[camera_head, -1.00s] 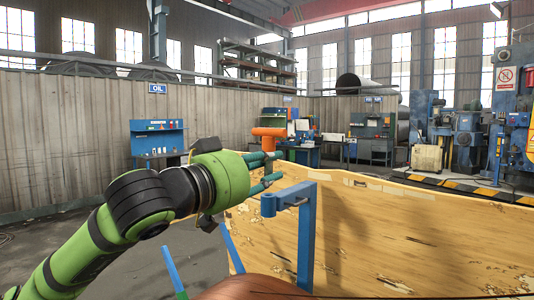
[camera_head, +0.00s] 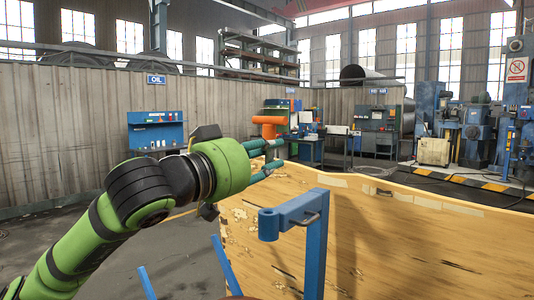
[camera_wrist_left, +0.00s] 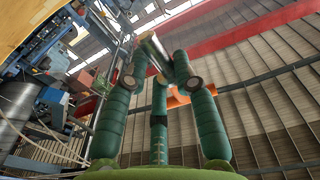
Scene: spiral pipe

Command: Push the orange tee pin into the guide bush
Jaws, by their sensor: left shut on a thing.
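The orange tee pin (camera_head: 269,122) is at the fingertips of my left gripper (camera_head: 272,155), its orange crossbar on top and its lower part hidden by the teal fingers. The gripper is shut on it. In the left wrist view, a bit of orange (camera_wrist_left: 178,98) shows behind the teal fingers (camera_wrist_left: 160,70), and a pale cylindrical piece sits between the fingertips. The guide bush (camera_head: 268,224) is a short blue upright sleeve at the end of a blue bracket (camera_head: 302,207). The pin is above it in the picture, apart from it. My right gripper is out of view.
The bracket stands on a blue post (camera_head: 313,260). A large worn yellow panel (camera_head: 400,240) lies behind it and to the right. Blue workbenches (camera_head: 155,132) and machines stand farther back. Thin blue bars (camera_head: 228,265) show at the lower middle.

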